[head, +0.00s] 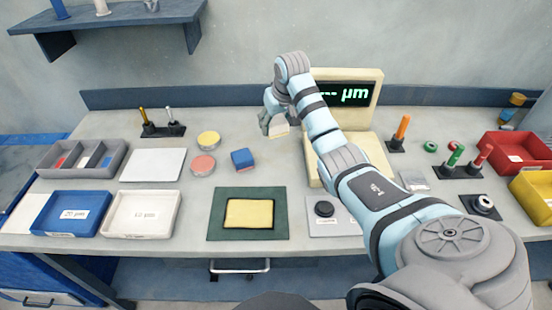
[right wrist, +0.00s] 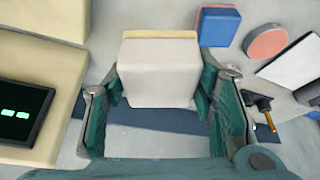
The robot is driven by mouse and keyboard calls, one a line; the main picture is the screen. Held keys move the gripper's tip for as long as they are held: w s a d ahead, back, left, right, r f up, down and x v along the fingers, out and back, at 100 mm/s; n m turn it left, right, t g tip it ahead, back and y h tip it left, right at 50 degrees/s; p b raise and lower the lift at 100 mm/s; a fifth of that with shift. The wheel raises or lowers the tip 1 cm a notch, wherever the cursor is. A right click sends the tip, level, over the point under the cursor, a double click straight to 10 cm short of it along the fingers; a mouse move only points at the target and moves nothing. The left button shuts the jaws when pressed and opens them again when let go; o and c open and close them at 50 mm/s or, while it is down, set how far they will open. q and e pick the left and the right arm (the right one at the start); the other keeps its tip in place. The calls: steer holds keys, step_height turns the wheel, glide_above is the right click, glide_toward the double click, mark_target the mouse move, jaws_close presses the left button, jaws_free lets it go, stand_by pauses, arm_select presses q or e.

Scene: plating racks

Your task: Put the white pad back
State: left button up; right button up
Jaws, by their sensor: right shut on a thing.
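The white pad is a small block with a white face and a thin tan layer along one side. In the right wrist view the pad (right wrist: 160,72) sits between the two fingers of my right gripper (right wrist: 160,95), which is shut on it. In the head view the pad (head: 279,131) shows just below my right gripper (head: 276,117), in front of the tan display device and to its left. I cannot tell how high it is above the bench. My left gripper is not in view.
A blue block (head: 243,159), a pink round pad (head: 203,165) and a yellow round pad (head: 209,139) lie to the left. A green mat (head: 215,230) bears a yellow piece (head: 249,213). A display device (head: 373,105) stands behind my arm. Trays (head: 104,236) are at the left.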

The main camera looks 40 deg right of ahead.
step_height(320, 180, down, 14)
steer(key=shift+d+f+b, duration=0.1)
steer(key=shift+b, duration=0.65)
steer(key=shift+f, duration=0.1)
steer(key=o, duration=1.3)
steer(key=shift+s+r, duration=0.1)
steer(key=shift+r, duration=0.3)
steer(key=p+v, duration=0.3)
steer(key=v, duration=0.8)
steer(key=shift+s+r, duration=0.1)
steer(key=shift+r, duration=0.1)
